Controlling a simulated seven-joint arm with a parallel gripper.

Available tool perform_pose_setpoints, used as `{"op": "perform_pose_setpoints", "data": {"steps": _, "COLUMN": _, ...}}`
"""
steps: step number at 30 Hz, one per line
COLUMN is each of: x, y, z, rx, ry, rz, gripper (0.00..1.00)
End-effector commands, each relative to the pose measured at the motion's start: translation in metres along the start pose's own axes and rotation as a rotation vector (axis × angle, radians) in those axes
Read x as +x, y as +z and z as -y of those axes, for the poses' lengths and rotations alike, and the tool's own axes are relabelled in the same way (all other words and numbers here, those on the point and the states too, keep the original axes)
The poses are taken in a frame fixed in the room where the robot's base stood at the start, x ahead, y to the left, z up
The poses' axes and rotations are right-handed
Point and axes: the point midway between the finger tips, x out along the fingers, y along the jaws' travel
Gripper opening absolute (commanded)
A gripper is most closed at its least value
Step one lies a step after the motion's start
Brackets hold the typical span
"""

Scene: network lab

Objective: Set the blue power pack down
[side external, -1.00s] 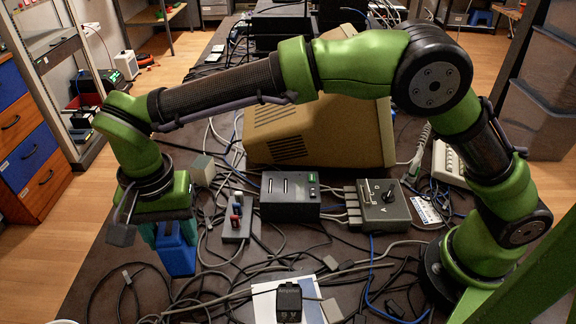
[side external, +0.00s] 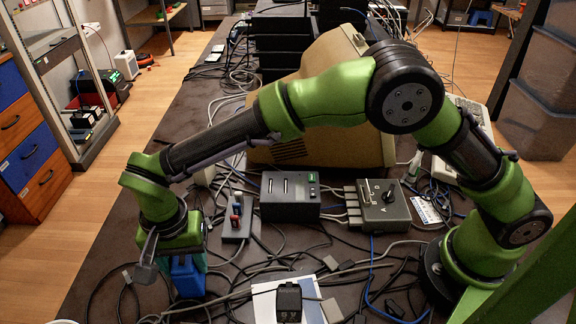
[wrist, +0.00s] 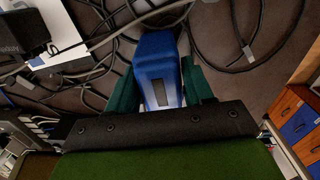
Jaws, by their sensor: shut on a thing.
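The blue power pack (side external: 187,277) hangs below my gripper (side external: 184,258) at the left front of the dark table in the side external view. In the wrist view the blue power pack (wrist: 158,72) sits between the two teal fingers of my gripper (wrist: 158,85), with a grey label patch on its face. My gripper is shut on it. Its lower end is close to the table top among the cables; I cannot tell whether it touches. The upper part is hidden by the fingers and the wrist.
Loose cables (side external: 255,270) cover much of the table. A grey power strip (side external: 236,226), a black box (side external: 289,197) and a grey switch box (side external: 383,205) stand to the right. A black adapter (side external: 289,301) lies on white paper at the front. The table's left edge is near.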

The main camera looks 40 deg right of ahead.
Motion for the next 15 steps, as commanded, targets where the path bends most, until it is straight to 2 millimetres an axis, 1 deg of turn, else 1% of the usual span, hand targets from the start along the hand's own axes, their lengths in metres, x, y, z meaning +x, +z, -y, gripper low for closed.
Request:
{"op": "perform_pose_setpoints", "data": {"steps": 1, "x": 0.0012, "y": 0.0000, "z": 0.0002, "rx": 0.000, "ry": -0.001, "rz": 0.000, "gripper": 0.05}}
{"op": "perform_pose_setpoints", "data": {"steps": 2, "x": 0.0019, "y": 0.0000, "z": -0.0002, "rx": 0.001, "ry": 0.001, "rz": 0.000, "gripper": 0.54}}
{"op": "perform_pose_setpoints", "data": {"steps": 6, "x": 0.0017, "y": 0.0000, "z": -0.0002, "rx": 0.000, "ry": 0.001, "rz": 0.000, "gripper": 0.76}}
{"op": "perform_pose_setpoints", "data": {"steps": 15, "x": 0.0013, "y": 0.0000, "z": -0.0002, "rx": 0.000, "ry": 0.001, "rz": 0.000, "gripper": 0.77}}
